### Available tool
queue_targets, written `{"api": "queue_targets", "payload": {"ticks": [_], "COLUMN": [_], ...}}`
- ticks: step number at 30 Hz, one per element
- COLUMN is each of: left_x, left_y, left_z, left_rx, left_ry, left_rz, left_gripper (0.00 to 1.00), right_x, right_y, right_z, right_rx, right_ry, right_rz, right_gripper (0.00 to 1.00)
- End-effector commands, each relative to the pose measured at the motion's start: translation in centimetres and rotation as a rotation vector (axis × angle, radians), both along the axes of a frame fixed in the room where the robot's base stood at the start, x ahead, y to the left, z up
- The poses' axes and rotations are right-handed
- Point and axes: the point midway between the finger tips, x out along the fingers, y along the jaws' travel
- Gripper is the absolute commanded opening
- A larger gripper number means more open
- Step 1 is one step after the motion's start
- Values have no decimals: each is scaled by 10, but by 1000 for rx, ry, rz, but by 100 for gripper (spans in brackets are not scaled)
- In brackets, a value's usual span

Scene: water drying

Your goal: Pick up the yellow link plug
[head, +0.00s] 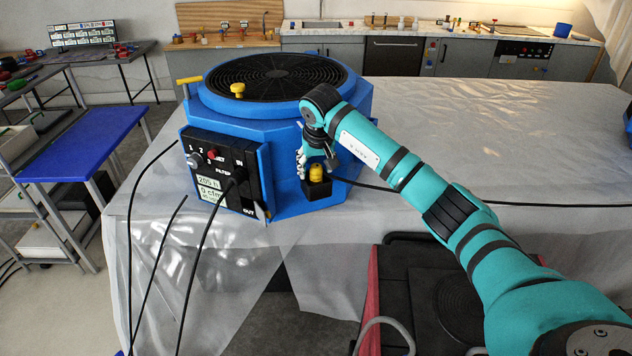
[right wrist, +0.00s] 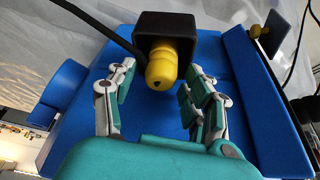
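The yellow link plug (head: 316,173) sits in a small black holder (head: 318,189) on the side of the blue drying machine (head: 300,130). In the right wrist view the plug (right wrist: 160,68) sticks out of the black holder (right wrist: 166,25), with a cable beside it. My right gripper (head: 316,160) is at the plug in the head view. In the wrist view my right gripper (right wrist: 158,90) is open, with its fingers on either side of the plug's end and visible gaps between. My left gripper is not in view.
The machine has a control panel (head: 220,170) with cables, and a yellow knob (head: 238,89) on top. It stands on a table with a plastic sheet (head: 470,130). A black cable (head: 450,199) runs right from near the holder. The sheet's right part is largely clear.

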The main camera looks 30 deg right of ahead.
Motion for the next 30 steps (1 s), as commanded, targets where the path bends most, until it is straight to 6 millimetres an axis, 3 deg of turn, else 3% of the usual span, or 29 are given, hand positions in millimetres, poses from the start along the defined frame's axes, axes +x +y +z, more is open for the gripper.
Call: {"api": "queue_targets", "payload": {"ticks": [1,11,23,30], "left_x": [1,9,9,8], "left_y": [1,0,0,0], "left_z": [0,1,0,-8], "left_rx": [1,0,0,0], "left_ry": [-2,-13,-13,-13], "left_rz": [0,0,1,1], "left_gripper": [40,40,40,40], "right_x": [0,0,0,1], "right_y": [0,0,0,0], "right_z": [0,0,2,18], "right_rx": [0,-1,0,-1], "right_ry": [0,0,-1,-4], "right_rz": [0,0,-1,-1], "right_gripper": [43,0,0,0]}}
